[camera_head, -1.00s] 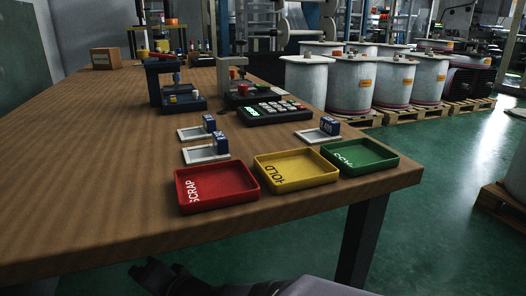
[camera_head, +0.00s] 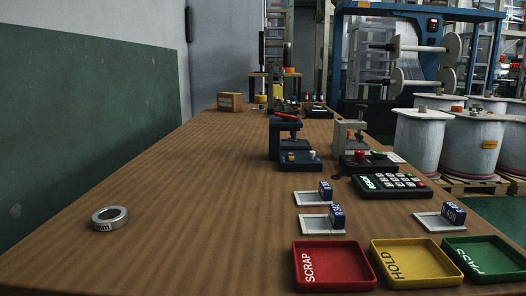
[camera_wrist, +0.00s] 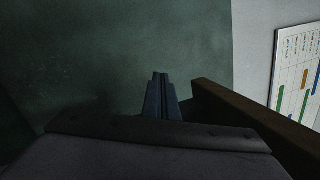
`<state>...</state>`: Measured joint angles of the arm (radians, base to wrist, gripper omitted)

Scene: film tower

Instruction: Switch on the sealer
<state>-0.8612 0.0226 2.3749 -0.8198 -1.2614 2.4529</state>
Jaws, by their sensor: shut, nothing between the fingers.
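Two small bench machines stand on the table in the head view. One is a dark blue machine (camera_head: 274,143) with a red lever on top and a yellow and a pale knob on its base. The other is a beige machine (camera_head: 341,137) on a dark base with a red and a green button. I cannot tell for sure which is the sealer, nor whether either is on. My gripper (camera_wrist: 160,76) shows in the wrist view, shut and empty, in front of a dark green wall and apart from both machines. The head view does not show it.
Red (camera_head: 335,284), yellow (camera_head: 418,281) and green (camera_head: 490,277) trays line the table's front right. A black keypad (camera_head: 392,186) and small pale trays with blue blocks lie behind them. A grey ring (camera_head: 110,219) lies at left. The table's middle left is clear.

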